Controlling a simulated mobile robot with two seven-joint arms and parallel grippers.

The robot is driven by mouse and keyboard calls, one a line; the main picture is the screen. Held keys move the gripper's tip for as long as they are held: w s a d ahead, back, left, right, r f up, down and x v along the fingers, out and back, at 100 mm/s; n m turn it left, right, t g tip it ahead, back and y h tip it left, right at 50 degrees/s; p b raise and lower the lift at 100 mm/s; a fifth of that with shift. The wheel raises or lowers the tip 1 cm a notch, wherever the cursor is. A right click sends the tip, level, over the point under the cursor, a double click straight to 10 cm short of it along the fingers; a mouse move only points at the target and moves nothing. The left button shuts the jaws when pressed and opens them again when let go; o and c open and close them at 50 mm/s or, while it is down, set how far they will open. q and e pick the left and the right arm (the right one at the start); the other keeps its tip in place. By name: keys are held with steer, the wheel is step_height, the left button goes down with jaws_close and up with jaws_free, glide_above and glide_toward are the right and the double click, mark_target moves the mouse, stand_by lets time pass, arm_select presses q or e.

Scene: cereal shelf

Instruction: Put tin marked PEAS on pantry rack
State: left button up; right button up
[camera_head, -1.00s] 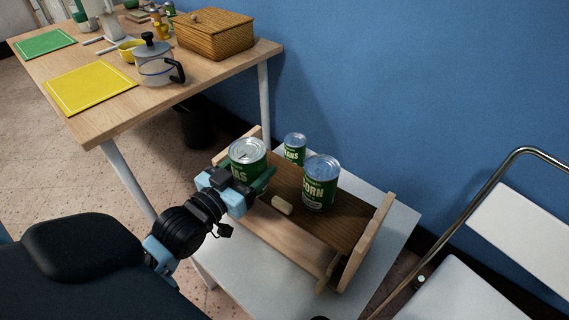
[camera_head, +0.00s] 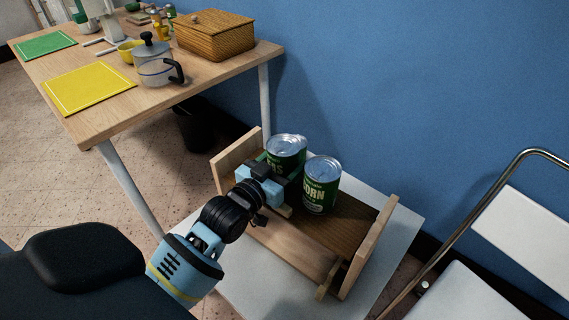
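The green tin with a silver lid (camera_head: 287,145), its label partly hidden and ending in "AS", is in my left gripper (camera_head: 281,172). The fingers are around its lower part. The tin is over the back of the wooden pantry rack (camera_head: 335,238), close to the left of a green CORN tin (camera_head: 321,186) that stands upright on the rack. I cannot tell whether the held tin touches the rack floor or the CORN tin. My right gripper is not in view.
The rack stands on a white table (camera_head: 263,287). Its right part is free. Wooden end boards rise at its left (camera_head: 238,160) and right (camera_head: 369,246). A white folding chair (camera_head: 480,270) is at the right. A wooden table (camera_head: 120,115) stands behind at the left.

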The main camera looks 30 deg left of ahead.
arm_select(q)
steer(key=shift+f, duration=0.15)
steer(key=shift+f, duration=0.2)
steer(key=o, duration=1.3)
